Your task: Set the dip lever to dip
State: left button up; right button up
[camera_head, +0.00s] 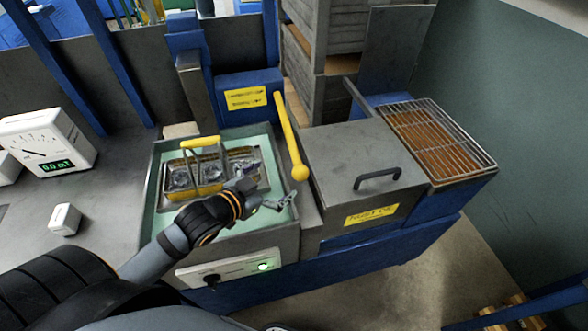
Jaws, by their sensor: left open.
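The dip lever (289,135) is a yellow rod with a round yellow knob at its lower end. It runs from beside the blue housing down toward me, along the right edge of the tank. My left gripper (272,188) is open and empty over the front right part of the tank, just left of the knob. It looks apart from the knob, though the depth gap is hard to judge. A wire basket (203,142) with a yellow handle and parts inside sits in the tank (158,190) of pale green liquid. My right gripper is out of view.
A grey lidded box (350,150) with a black handle stands right of the lever. A wire rack (437,135) lies beyond it. A white gauge (45,140) and a small white box (65,219) stand at left. A panel with a green light (264,266) is on the tank's front.

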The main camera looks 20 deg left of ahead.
pick_arm(q)
jog(key=b+x, duration=0.2)
jog(key=x, duration=0.6)
jog(key=shift+w+f, duration=0.1)
jog(key=shift+w, duration=0.05)
jog(key=shift+w+d+f, duration=0.15)
jog(key=shift+w+f, duration=0.05)
jog(key=shift+w, duration=0.2)
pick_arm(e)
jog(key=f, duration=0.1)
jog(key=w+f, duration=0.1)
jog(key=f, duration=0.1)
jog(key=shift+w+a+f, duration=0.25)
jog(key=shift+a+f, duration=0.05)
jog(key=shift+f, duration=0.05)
pick_arm(q)
jog(key=shift+c, duration=0.4)
